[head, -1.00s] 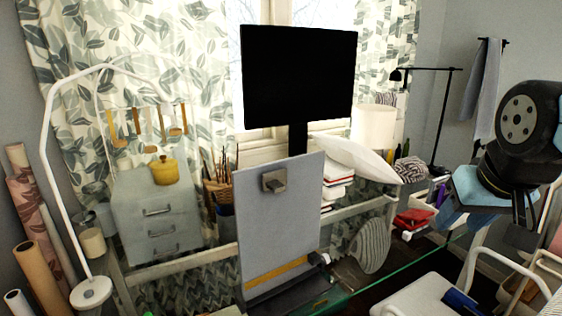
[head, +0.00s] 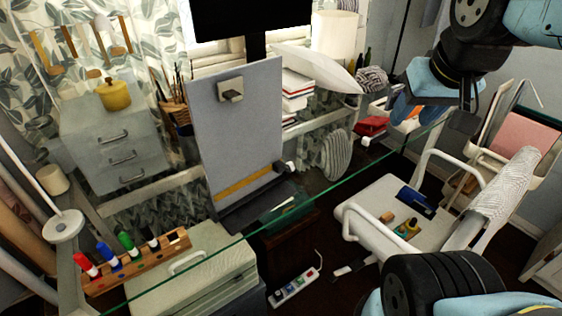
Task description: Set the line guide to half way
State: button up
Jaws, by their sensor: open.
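A grey upright board (head: 238,130) stands on a dark base (head: 250,206), tilted back a little. A yellow strip (head: 245,184) crosses the board near its bottom edge and looks like the line guide. A small pale knob (head: 279,167) shows by its right end. A grey block (head: 231,91) sits near the board's top. My gripper (head: 435,112) is open and empty, at the upper right, well apart from the board. Its fingers are partly hidden by their angle.
A marker rack (head: 137,263) is at lower left, a white chair (head: 397,213) at right.

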aim_at(279, 167)
jog(key=z, duration=0.85)
jog(key=k, duration=1.8)
jog(key=u, duration=0.85)
jog(key=i, duration=1)
jog(key=z, duration=0.05)
